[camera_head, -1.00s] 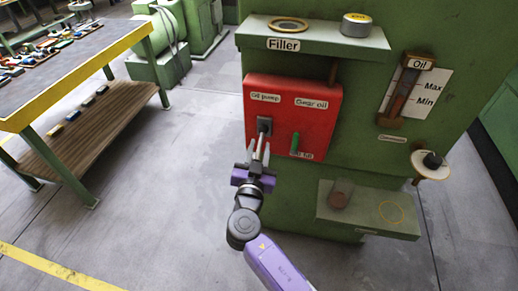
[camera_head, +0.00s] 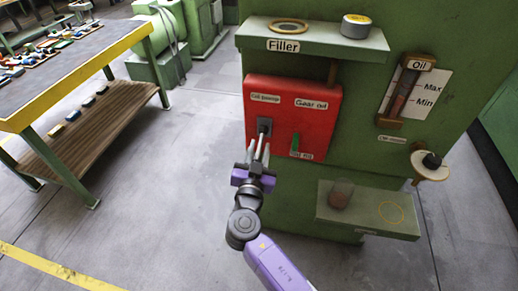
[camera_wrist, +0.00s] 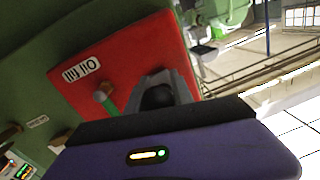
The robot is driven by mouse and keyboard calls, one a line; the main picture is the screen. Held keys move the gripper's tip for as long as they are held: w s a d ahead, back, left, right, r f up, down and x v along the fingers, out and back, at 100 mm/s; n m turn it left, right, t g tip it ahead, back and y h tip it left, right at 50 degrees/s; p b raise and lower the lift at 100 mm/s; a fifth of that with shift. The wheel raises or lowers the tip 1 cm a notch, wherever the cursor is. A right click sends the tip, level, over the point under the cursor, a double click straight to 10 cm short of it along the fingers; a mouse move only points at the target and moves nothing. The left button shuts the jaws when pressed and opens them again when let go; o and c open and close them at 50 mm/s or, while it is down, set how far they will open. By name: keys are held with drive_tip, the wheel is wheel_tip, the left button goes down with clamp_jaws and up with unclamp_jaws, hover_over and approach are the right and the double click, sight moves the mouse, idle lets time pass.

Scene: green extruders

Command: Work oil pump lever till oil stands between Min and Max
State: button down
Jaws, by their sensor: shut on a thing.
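The oil pump lever (camera_head: 262,136) sticks out of a dark slot on the red panel (camera_head: 318,112), under a label. My gripper (camera_head: 257,154) is shut on the lever from below, with its fingers either side of it. In the wrist view, a dark round knob (camera_wrist: 158,97) shows between the grey fingers, partly hidden by my gripper's body. The oil gauge (camera_head: 403,96) at the upper right has a tube beside a white plate marked Max and Min. Reddish-brown shows in the tube, but its exact level is too small to read.
A green handle (camera_head: 295,142) stands right of the lever under the Gear oil label. The Filler shelf (camera_head: 330,42) juts out above, holding a round tin (camera_head: 356,25). A lower ledge (camera_head: 368,212) holds a brownish cup (camera_head: 340,193). A yellow-edged table (camera_head: 75,75) stands left, with clear floor between.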

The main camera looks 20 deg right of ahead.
sight(258, 149)
drive_tip(key=r+g+p, duration=0.1)
drive_tip(key=p, duration=0.1)
drive_tip(key=r+g+y+p, duration=0.1)
drive_tip(key=p, duration=0.2)
drive_tip(key=r+g+p, duration=0.1)
drive_tip(key=p, duration=0.1)
drive_tip(key=shift+s+a+y+p, duration=0.25)
drive_tip(key=shift+s+y+p, duration=0.15)
drive_tip(key=g+y+p, duration=0.1)
drive_tip(key=p, duration=0.1)
drive_tip(key=r+g+y+p, duration=0.1)
drive_tip(key=p, duration=0.1)
drive_tip(key=shift+s+a+g, duration=0.1)
drive_tip(key=shift+g, duration=0.2)
drive_tip(key=shift+r, duration=0.5)
drive_tip(key=shift+w+r, duration=0.2)
drive_tip(key=c, duration=1.2)
unclamp_jaws()
drive_tip(key=shift+o, duration=0.5)
drive_tip(key=shift+f, duration=0.1)
drive_tip(key=shift+s, duration=0.1)
